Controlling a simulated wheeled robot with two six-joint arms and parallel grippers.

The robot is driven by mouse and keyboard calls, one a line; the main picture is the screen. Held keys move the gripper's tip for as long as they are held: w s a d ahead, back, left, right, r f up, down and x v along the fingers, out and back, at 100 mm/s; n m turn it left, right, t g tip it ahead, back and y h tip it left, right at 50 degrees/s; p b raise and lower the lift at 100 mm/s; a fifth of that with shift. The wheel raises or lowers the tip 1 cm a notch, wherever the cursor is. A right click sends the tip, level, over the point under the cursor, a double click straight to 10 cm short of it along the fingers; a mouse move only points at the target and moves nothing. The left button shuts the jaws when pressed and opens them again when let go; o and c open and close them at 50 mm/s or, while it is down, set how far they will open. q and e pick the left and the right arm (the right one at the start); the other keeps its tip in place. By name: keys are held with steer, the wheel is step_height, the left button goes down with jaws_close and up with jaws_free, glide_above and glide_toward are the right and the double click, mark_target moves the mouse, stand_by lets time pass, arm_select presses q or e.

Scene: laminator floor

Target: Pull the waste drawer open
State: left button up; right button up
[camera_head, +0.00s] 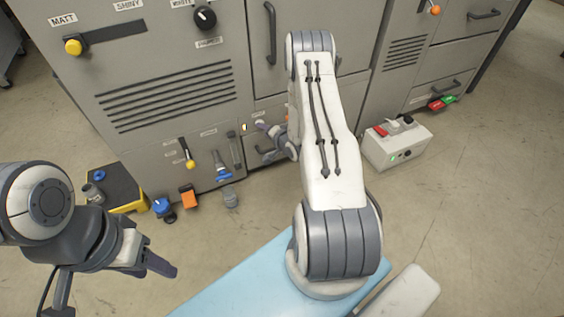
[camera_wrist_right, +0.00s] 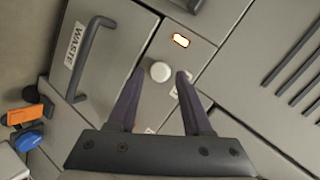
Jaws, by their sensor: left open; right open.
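The waste drawer (camera_wrist_right: 120,62) shows in the right wrist view as a grey front with a "WASTE" label and a dark bar handle (camera_wrist_right: 88,62). It looks flush with the cabinet. In the head view its handle (camera_head: 267,153) sits low on the machine, and my right arm partly hides the drawer. My right gripper (camera_wrist_right: 158,75) is open. In its wrist view the fingers frame a white round knob (camera_wrist_right: 160,72) on the panel beside the drawer; contact cannot be told. The handle lies left of the fingers, outside them. My left gripper (camera_head: 160,262) is open and empty above the floor, away from the machine.
A lit amber lamp (camera_wrist_right: 181,40) is near the knob. On the floor are a yellow-edged black step (camera_head: 118,190), an orange block (camera_head: 188,198), blue-topped items (camera_head: 163,207) and a white switch box (camera_head: 397,150).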

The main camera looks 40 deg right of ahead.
steer(key=s+d+f+m+t+h+b, duration=0.1)
steer(key=s+d+f+m+b, duration=0.25)
steer(key=f, duration=0.35)
steer(key=s+d+f+m+t+h+b, duration=0.2)
steer(key=s+d+f+m+b, duration=0.1)
steer(key=s+f, duration=0.3)
steer(key=b+x, duration=0.1)
steer(key=x, duration=0.3)
steer(key=b+x, duration=0.2)
steer(key=x, duration=0.1)
steer(key=b+x, duration=0.2)
steer(key=x, duration=0.2)
steer(key=shift+w+a+f, duration=0.15)
steer(key=shift+w+f, duration=0.15)
steer(key=shift+f, duration=0.1)
arm_select(q)
step_height(320, 180, down, 14)
arm_select(e)
jaws_close()
